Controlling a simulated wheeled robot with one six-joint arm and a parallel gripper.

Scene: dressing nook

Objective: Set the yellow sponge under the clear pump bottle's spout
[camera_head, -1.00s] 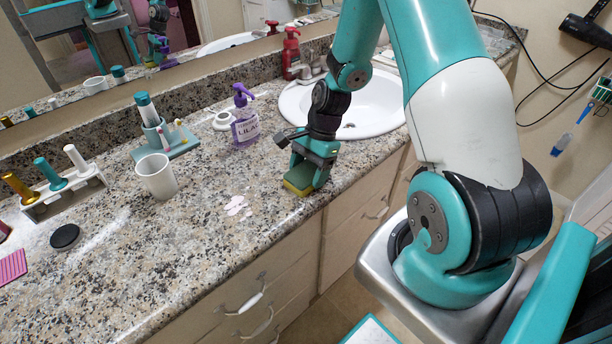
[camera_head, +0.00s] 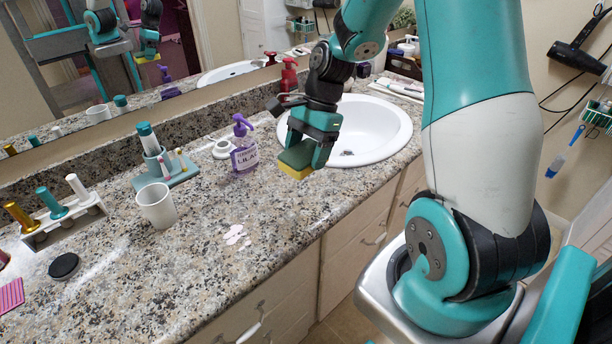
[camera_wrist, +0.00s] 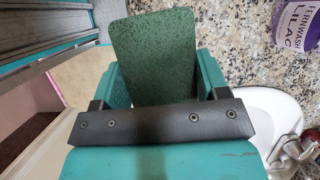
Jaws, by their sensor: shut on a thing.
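My gripper (camera_head: 304,158) is shut on the yellow sponge (camera_head: 293,171), which has a green scouring face. It holds the sponge tilted in the air above the counter, in front of the sink. In the wrist view the sponge's green face (camera_wrist: 153,55) shows between the fingers. The clear pump bottle (camera_head: 244,158) stands upright on the counter, left of the gripper and apart from it. It has purple contents, a lilac label and a purple pump head. Its lower body and label also show at the wrist view's upper right (camera_wrist: 298,28).
A pinkish-white spill (camera_head: 235,235) lies on the counter in front of the bottle. A white cup (camera_head: 156,206), a toothbrush holder (camera_head: 166,170) and a rack (camera_head: 62,216) stand left. The sink (camera_head: 375,130) and a red pump bottle (camera_head: 289,78) are behind the gripper.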

